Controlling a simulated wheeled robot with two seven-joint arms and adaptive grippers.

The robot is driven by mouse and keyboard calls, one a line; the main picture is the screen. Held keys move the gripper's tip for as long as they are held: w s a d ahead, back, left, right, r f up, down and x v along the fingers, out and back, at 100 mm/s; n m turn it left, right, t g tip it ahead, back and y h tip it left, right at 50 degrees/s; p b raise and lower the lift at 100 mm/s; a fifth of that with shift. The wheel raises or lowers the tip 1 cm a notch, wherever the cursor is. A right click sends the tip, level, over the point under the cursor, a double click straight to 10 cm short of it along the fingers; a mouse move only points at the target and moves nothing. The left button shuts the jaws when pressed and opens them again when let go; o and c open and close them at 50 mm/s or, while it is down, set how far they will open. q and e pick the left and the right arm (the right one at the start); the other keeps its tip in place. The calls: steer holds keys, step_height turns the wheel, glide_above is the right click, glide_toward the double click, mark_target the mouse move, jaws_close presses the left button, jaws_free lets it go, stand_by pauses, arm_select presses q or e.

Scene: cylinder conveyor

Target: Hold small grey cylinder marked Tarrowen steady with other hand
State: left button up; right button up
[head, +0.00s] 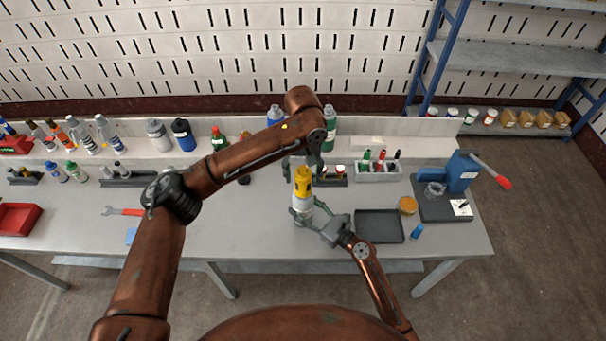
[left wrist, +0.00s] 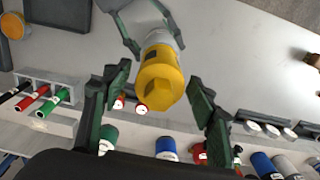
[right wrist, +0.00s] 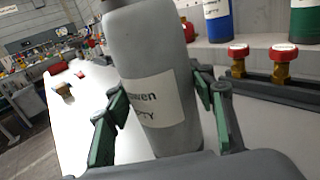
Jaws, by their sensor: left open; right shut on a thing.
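The small grey cylinder (head: 302,204) stands upright over the bench, with a yellow cap (head: 303,178) on top. Its white label shows in the right wrist view (right wrist: 155,104), partly cut off, ending "...wen" and "...PTY". My right gripper (head: 312,213) is shut around the cylinder's body, one finger on each side. My left gripper (head: 303,167) is open just above the cap. In the left wrist view the yellow cap (left wrist: 159,78) lies between the left fingers, with a gap visible on both sides. Whether the cylinder's base touches the bench is hard to tell.
A rack with red-topped valves (right wrist: 281,62) stands close behind the cylinder. A grey bin of markers (head: 378,172), a dark tray (head: 379,226) and a blue press (head: 461,175) are to the right. The bench left of the cylinder is mostly clear, with a wrench (head: 124,211).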

arm_select(q)
steer(key=m, duration=0.4)
steer(key=shift+m, duration=0.6)
steer(key=m, duration=0.3)
steer(key=shift+m, duration=1.5)
steer(key=shift+m, duration=0.6)
steer(key=m, duration=0.4)
steer(key=shift+m, duration=0.4)
steer(key=shift+f, duration=0.1)
